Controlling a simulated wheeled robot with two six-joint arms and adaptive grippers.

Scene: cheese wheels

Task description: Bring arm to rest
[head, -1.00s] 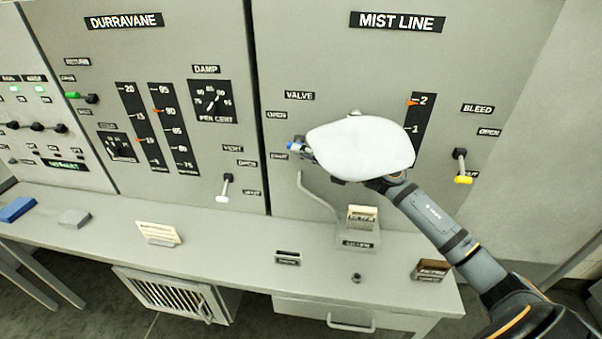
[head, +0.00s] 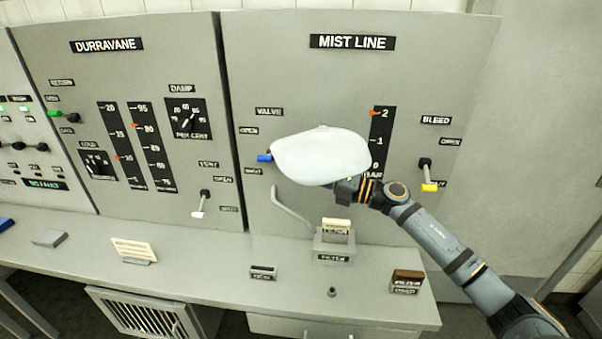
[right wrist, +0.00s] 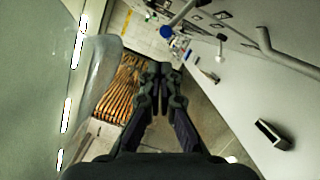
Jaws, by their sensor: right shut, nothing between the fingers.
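My right arm (head: 432,236) reaches in from the right of the head view, in front of the MIST LINE panel (head: 310,85). A white rounded shape (head: 322,157) at its end hides my right gripper there. In the right wrist view the gripper (right wrist: 161,72) is shut, with its fingertips together and nothing between them. The blue-tipped valve lever (head: 264,158) points left, just left of the white shape. A blue knob (right wrist: 166,32) shows beyond the fingertips in the right wrist view, apart from them. My left gripper is not in view.
A bent pipe (head: 292,206) runs down to the filter block (head: 334,245) below the arm. The yellow-tipped bleed lever (head: 428,187) is right of the hand. A small holder (head: 263,272) and a brown box (head: 406,281) stand on the desk (head: 225,253), with bare desk between items.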

